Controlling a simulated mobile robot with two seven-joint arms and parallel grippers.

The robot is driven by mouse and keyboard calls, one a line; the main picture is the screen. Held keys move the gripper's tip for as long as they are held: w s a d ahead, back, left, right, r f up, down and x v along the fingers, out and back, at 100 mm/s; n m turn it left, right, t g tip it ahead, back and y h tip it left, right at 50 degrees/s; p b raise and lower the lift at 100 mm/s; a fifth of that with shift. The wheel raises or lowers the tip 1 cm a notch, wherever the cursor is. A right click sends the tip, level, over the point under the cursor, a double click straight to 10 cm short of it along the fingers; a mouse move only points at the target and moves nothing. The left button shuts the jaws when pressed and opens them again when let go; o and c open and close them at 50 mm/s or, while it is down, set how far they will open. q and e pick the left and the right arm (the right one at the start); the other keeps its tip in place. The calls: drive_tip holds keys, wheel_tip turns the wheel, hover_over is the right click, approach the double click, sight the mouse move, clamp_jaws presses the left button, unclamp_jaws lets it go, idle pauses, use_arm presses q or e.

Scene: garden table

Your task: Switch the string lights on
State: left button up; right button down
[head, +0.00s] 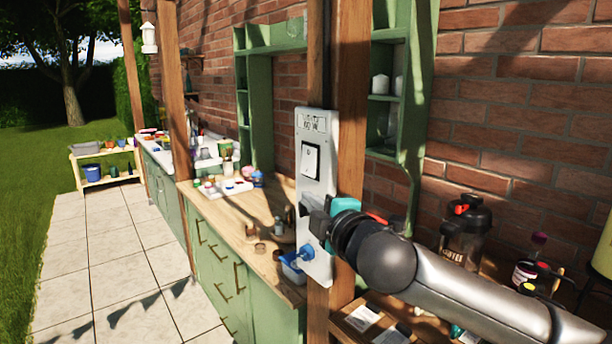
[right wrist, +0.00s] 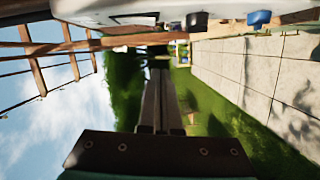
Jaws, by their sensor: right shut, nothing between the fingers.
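A pale grey switch panel (head: 319,184) is fixed upright to a wooden post in the head view. It has a label plate at its top, whose text I cannot read clearly. Below the label is a white switch (head: 311,161) in a dark frame. A blue fitting (head: 305,252) sits low on the panel. My right gripper (head: 318,222) is shut and empty at the panel's lower half, below the white switch; I cannot tell whether it touches. In the right wrist view its fingers (right wrist: 160,95) are together, with the panel (right wrist: 130,14) along the top edge. My left gripper is out of view.
A wooden counter (head: 225,208) with small items runs behind the panel on the left. A black-lidded jar (head: 466,232) stands on the right, near my right arm. A brick wall (head: 500,110) closes the back. The tiled patio (head: 95,260) on the left is clear.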

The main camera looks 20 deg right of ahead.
sight(308, 161)
drive_tip(key=shift+s+r, duration=0.1)
drive_tip(key=shift+r, duration=0.75)
drive_tip(key=w+d, duration=0.1)
drive_tip(key=w, duration=0.6)
drive_tip(key=w+d+f+p, duration=0.1)
drive_tip(key=w, duration=0.3)
drive_tip(key=shift+w+d, duration=0.15)
drive_tip(key=shift+d, duration=0.15)
